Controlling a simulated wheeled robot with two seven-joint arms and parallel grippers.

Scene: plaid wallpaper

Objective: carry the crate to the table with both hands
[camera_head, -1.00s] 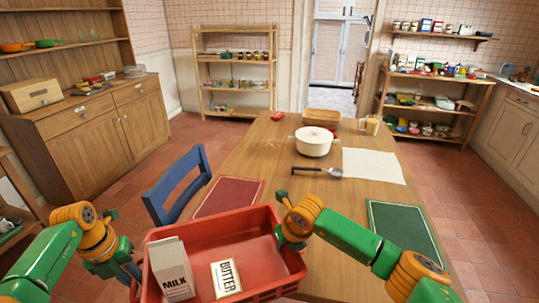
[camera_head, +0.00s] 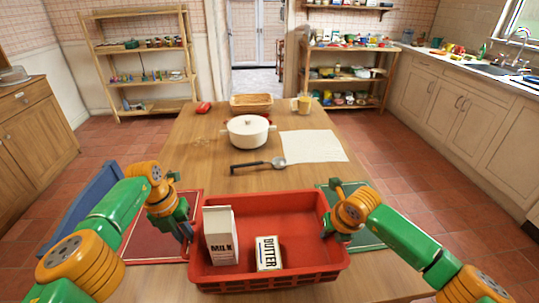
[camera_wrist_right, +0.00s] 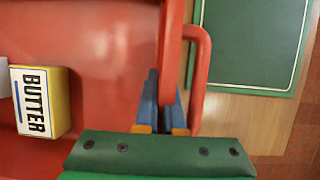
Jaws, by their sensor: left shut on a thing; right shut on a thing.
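The red crate (camera_head: 265,216) is at the near end of the wooden table (camera_head: 205,150), between my two grippers. A milk carton (camera_head: 221,240) stands in its left part and a butter box (camera_head: 268,254) stands beside it. My left gripper (camera_head: 186,232) is shut on the crate's left side; its fingertips are partly hidden. My right gripper (camera_head: 330,232) is shut on the crate's right side. In the right wrist view its blue fingers (camera_wrist_right: 165,100) close on the red rim by the handle (camera_wrist_right: 201,75). Whether the crate's bottom touches the table is hidden.
A red mat (camera_head: 150,240) and a green mat (camera_head: 362,235) lie either side of the crate. Beyond it are a ladle (camera_head: 258,166), a white pot (camera_head: 248,131), a pale cloth (camera_head: 313,146), a basket (camera_head: 251,102) and a mug (camera_head: 301,104). A blue chair (camera_head: 85,205) stands at the left.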

